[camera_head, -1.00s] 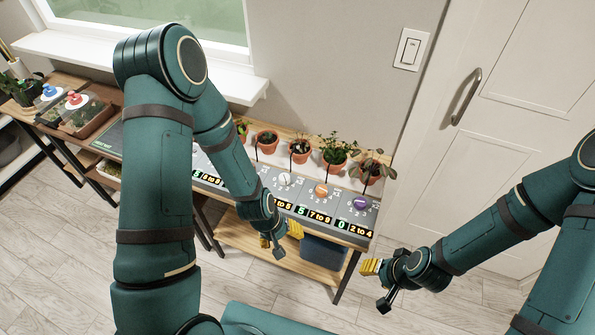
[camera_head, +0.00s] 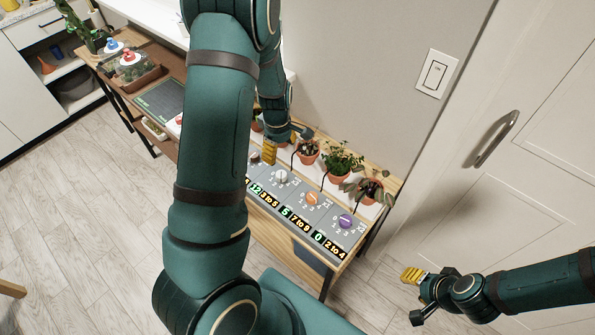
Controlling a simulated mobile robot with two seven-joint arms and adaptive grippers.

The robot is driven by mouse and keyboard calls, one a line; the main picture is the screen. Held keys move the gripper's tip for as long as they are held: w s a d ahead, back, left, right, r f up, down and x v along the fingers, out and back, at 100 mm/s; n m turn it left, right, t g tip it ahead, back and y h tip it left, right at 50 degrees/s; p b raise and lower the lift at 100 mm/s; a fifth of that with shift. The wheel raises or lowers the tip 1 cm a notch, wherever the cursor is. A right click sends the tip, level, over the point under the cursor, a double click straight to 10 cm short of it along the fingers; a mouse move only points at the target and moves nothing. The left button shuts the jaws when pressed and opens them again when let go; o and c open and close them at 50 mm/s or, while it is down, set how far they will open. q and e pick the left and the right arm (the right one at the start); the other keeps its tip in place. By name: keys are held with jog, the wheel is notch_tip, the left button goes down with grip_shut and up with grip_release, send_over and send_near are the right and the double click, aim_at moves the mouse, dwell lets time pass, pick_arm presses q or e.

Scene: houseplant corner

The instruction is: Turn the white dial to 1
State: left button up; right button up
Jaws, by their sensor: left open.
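The white dial (camera_head: 281,176) sits on the grey panel (camera_head: 325,233) of the plant bench, left of an orange dial (camera_head: 311,198) and a purple dial (camera_head: 346,221). Its pointer setting is too small to read. My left gripper (camera_head: 269,151) is open and empty, with yellow fingers pointing down just behind and slightly left of the white dial. It looks apart from the dial. My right gripper (camera_head: 414,287) is off to the right, beyond the bench end, near no dial; its finger gap does not show clearly.
Several potted plants (camera_head: 340,164) stand behind the dials, with thin dark stems or tubes in front. My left arm hides the panel's left part. A wooden tray (camera_head: 139,77) stands far left. A door (camera_head: 530,150) and light switch (camera_head: 436,74) are at right.

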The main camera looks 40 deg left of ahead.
aim_at(281, 174)
pick_arm(q)
jog(key=shift+n, duration=0.3)
jog(key=f, duration=0.4)
jog(key=f+b, duration=0.1)
jog(key=f, duration=0.3)
jog(key=f+b, duration=0.1)
jog(key=f, duration=0.4)
jog(key=shift+w+a+f, duration=0.1)
jog(key=shift+w+a, duration=0.05)
jog(key=shift+a, duration=0.1)
grip_shut()
